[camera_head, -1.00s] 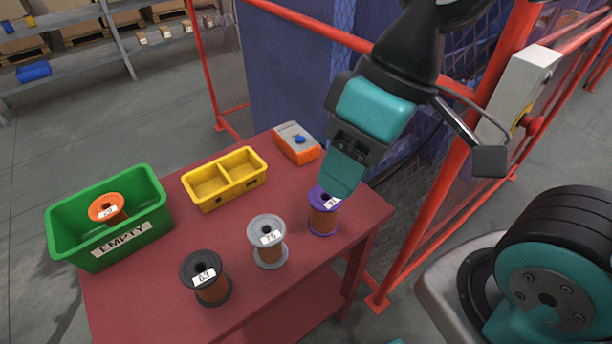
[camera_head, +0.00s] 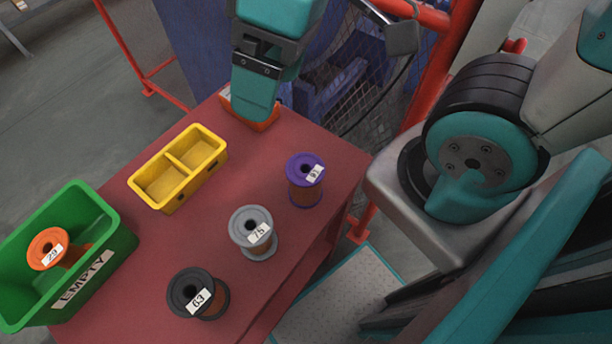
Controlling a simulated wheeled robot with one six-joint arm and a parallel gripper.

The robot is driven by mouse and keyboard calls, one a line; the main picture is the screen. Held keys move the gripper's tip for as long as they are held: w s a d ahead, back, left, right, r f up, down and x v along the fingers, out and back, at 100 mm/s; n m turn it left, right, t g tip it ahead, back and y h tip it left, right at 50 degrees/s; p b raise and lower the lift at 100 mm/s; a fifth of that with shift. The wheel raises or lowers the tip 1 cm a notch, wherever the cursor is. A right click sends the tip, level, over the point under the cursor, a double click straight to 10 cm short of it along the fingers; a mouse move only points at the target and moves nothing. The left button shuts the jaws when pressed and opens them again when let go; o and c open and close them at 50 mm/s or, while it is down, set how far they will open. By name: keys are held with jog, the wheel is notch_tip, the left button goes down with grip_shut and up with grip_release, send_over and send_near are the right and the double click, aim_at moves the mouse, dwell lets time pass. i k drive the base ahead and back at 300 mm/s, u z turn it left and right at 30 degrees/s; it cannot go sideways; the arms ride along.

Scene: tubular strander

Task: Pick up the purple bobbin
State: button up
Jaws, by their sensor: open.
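The purple bobbin (camera_head: 305,181) stands upright on the red table (camera_head: 255,165) near its right edge, with copper-coloured winding and a white label on its top flange. My gripper (camera_head: 253,112) is above the back of the table, up and to the left of the purple bobbin in the picture and apart from it. It holds nothing that I can see. Its teal finger hides most of the orange box (camera_head: 265,122) behind it.
A grey bobbin (camera_head: 253,233) and a black bobbin (camera_head: 198,293) stand left of the purple one. A yellow two-part tray (camera_head: 163,203) and a green bin (camera_head: 112,243) marked EMPTY, holding an orange bobbin (camera_head: 52,250), are farther left. A red fence post (camera_head: 436,70) rises behind.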

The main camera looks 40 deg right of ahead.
aim_at(305, 171)
jog(key=z, duration=1.05)
jog(key=k, duration=1.35)
jog(key=u, duration=1.4)
jog(key=i, duration=0.45)
